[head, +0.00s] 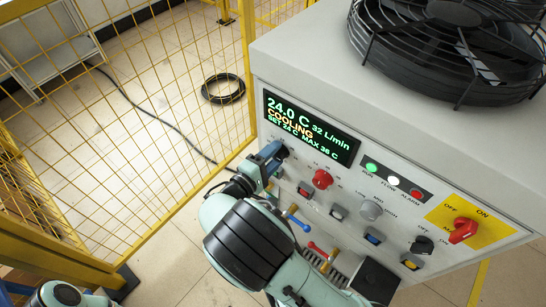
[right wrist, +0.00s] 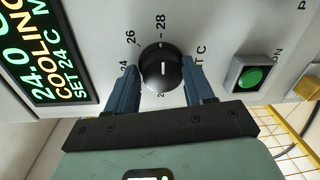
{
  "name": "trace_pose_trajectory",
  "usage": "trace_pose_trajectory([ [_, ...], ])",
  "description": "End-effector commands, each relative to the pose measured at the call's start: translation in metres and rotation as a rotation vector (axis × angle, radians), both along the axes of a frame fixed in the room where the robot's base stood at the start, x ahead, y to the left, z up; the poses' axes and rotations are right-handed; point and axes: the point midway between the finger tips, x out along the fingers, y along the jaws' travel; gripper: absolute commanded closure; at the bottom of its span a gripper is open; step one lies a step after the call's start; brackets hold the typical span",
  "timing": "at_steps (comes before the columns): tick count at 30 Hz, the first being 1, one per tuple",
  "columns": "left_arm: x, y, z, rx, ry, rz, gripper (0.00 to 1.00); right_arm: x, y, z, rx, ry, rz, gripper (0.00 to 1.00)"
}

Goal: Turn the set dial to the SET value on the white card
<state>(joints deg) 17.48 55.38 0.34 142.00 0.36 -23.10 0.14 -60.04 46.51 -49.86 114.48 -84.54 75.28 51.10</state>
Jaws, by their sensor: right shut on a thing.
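The set dial (right wrist: 158,60) is a round black knob with a white line on its face, seen in the right wrist view. Scale figures 24, 26 and 28 are printed around it; other marks are partly hidden. My right gripper (right wrist: 160,78) has its two blue fingers on either side of the dial and is shut on it. In the head view my right gripper (head: 270,156) is at the panel's left end and hides most of the dial. The display (head: 310,128) reads 24.0 C, COOLING, SET 24 C, MAX 36 C. I see no white card. My left gripper is out of view.
A red knob (head: 322,179), a grey knob (head: 371,210), a black knob (head: 422,245) and a red switch on a yellow plate (head: 440,216) share the panel. A green button (right wrist: 253,77) is close to the right finger. A yellow mesh fence (head: 150,100) stands left of the cabinet.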

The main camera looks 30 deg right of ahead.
Motion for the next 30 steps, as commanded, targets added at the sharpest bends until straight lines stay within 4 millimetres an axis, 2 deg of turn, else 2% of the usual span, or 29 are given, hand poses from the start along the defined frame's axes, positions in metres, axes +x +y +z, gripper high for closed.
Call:
trace_pose_trajectory([
  [1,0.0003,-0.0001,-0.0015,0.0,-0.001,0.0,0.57,-0.0027,0.0016,-0.0074,0.019,0.006,0.001,0.78],
  [18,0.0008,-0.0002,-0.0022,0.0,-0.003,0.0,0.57,-0.0026,0.0015,-0.0066,0.029,-0.023,0.001,0.78],
  [19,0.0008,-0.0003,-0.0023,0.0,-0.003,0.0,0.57,-0.0026,0.0015,-0.0066,0.029,-0.023,0.001,0.41],
  [20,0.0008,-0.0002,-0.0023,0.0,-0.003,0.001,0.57,-0.0026,0.0015,-0.0064,0.029,-0.023,0.001,0.31],
  [21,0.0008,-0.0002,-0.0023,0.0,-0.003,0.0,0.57,-0.0024,0.0015,-0.0061,0.028,-0.023,0.001,0.27],
  [30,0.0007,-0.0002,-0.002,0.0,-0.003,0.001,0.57,-0.0017,0.0025,-0.003,0.024,-0.029,0.001,0.27],
])
